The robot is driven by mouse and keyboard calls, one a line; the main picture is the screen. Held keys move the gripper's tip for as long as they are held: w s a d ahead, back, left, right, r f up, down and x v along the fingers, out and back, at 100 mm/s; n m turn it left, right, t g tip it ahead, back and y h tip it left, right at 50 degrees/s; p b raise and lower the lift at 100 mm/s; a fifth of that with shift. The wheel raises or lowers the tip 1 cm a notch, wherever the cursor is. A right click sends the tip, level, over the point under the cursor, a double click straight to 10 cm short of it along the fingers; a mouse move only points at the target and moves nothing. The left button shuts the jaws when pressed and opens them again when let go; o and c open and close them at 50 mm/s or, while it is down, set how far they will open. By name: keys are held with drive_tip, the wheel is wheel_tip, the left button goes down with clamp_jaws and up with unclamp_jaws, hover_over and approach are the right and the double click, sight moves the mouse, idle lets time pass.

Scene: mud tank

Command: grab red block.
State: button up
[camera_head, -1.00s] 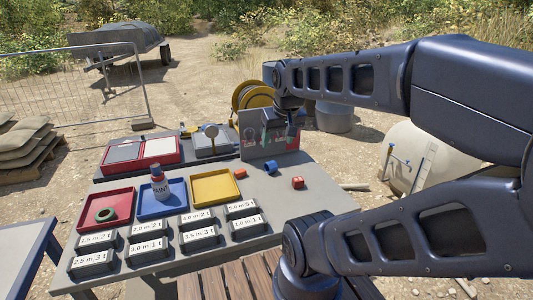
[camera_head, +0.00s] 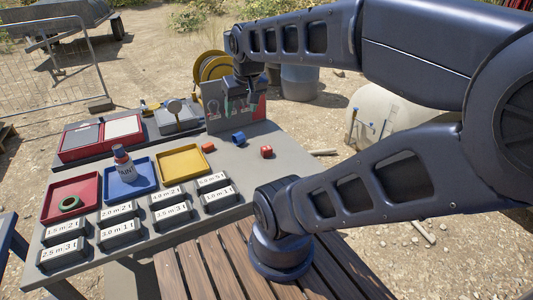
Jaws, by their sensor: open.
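The red block (camera_head: 266,152) is a small cube on the grey table, near its right edge. My gripper (camera_head: 244,103) hangs in the air above and behind the block, in front of the upright board at the back of the table. It is open, holds nothing and is clear of the block. Its fingers are dark and hard to make out against the board.
The upright board (camera_head: 217,117) stands behind. Yellow (camera_head: 182,162), blue (camera_head: 130,180) and red (camera_head: 71,198) trays and several labelled boxes (camera_head: 120,231) fill the left.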

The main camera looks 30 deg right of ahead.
drive_tip(key=shift+o, duration=0.2)
drive_tip(key=shift+w, duration=0.1)
idle(0.4)
drive_tip(key=m+g+h, duration=0.5)
drive_tip(key=m, duration=1.4)
approach(266, 148)
drive_tip(key=shift+x, duration=5.35)
drive_tip(key=shift+w, duration=0.1)
drive_tip(key=c, duration=1.1)
